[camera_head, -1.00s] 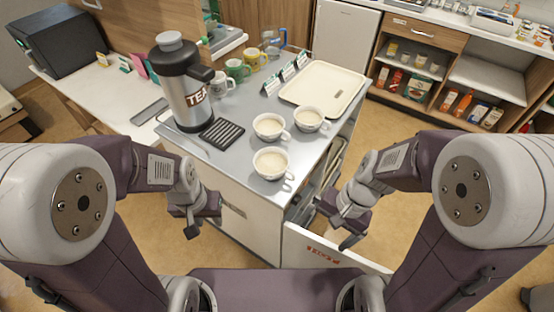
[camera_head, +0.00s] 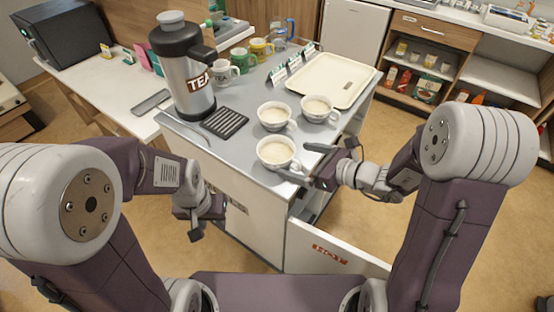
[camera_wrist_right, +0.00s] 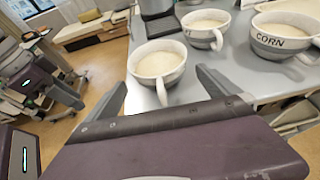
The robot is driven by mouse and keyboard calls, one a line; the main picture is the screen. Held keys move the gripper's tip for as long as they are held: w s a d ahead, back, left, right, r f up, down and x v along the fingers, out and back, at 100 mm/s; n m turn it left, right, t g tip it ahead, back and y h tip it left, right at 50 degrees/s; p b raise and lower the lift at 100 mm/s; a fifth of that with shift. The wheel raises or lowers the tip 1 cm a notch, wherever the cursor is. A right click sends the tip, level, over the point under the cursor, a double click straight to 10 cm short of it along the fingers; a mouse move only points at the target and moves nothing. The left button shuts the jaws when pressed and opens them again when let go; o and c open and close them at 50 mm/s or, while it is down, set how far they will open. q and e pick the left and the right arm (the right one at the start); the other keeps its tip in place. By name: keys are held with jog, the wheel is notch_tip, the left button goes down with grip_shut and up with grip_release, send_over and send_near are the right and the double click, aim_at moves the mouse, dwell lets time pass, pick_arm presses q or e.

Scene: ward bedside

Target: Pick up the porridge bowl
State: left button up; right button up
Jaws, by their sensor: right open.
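Three white handled bowls with pale, creamy contents stand on the grey trolley top (camera_head: 240,152): a near bowl (camera_head: 277,153), a middle bowl (camera_head: 274,117) and a right bowl (camera_head: 319,108). I cannot read a porridge label on any. In the right wrist view, the near bowl (camera_wrist_right: 158,66) is ahead between the fingers, the middle bowl (camera_wrist_right: 206,29) is behind it, and the right bowl (camera_wrist_right: 283,40) reads CORN. My right gripper (camera_head: 305,163) is open and empty, just right of the near bowl. My left gripper (camera_head: 197,222) hangs low, left of the trolley; its jaw opening is unclear.
A TEA flask (camera_head: 186,70) and a black slatted mat (camera_head: 224,121) are left of the bowls. Several mugs, small signs and a cream tray (camera_head: 322,80) are behind. An open drawer (camera_head: 330,252) juts out below my right arm.

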aim_at(278, 155)
jog(key=shift+x, duration=1)
jog(key=x, duration=0.4)
jog(key=shift+s+a, duration=0.1)
jog(key=shift+w+a+f, duration=0.15)
jog(key=shift+w+a, duration=0.15)
jog(key=shift+d, duration=0.1)
jog(key=c, duration=1.5)
notch_tip(278, 155, up, 5)
jog(key=shift+f+p, duration=0.15)
jog(key=shift+p, duration=0.4)
jog(key=d+r, duration=0.2)
jog(key=d, duration=0.1)
jog(key=w+d+r+p, duration=0.1)
jog(key=d+r, duration=0.1)
jog(key=d, duration=0.2)
jog(key=w+d+r+p, duration=0.1)
jog(key=d+r, duration=0.1)
jog(key=d, duration=0.2)
jog(key=shift+d+r, duration=0.2)
jog(key=shift+d, duration=0.05)
